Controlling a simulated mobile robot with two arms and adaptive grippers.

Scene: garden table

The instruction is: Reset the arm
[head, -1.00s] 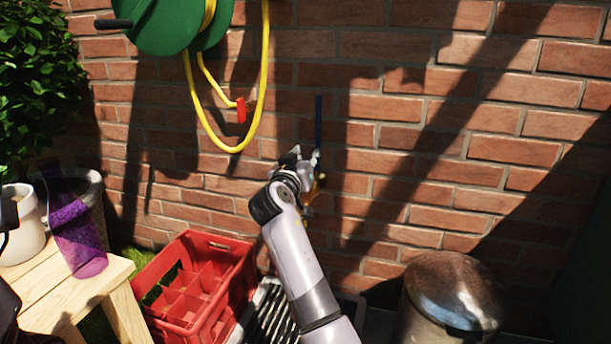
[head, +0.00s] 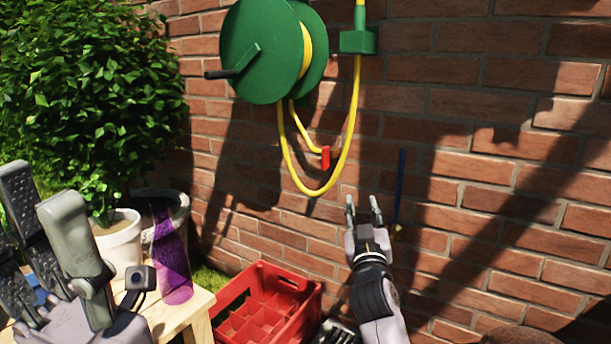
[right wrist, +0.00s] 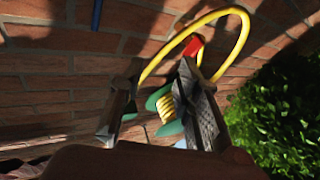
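My right gripper (head: 363,203) is raised in front of the brick wall in the head view, its two fingers pointing up and apart with nothing between them. The right wrist view also shows this gripper (right wrist: 160,78) open and empty, with the yellow hose and green reel beyond its fingers. My left gripper (head: 45,200) is large and close at the left edge of the head view. Its fingers point up with a gap between them, and I see nothing held. Its lower part is partly cut off by the frame.
A green hose reel (head: 262,50) with yellow hose (head: 350,130) hangs on the wall. A purple bottle (head: 172,262) stands on the wooden table (head: 190,312). Behind are a white pot (head: 122,243) and bush. A red crate (head: 300,315) sits below, left of my right arm.

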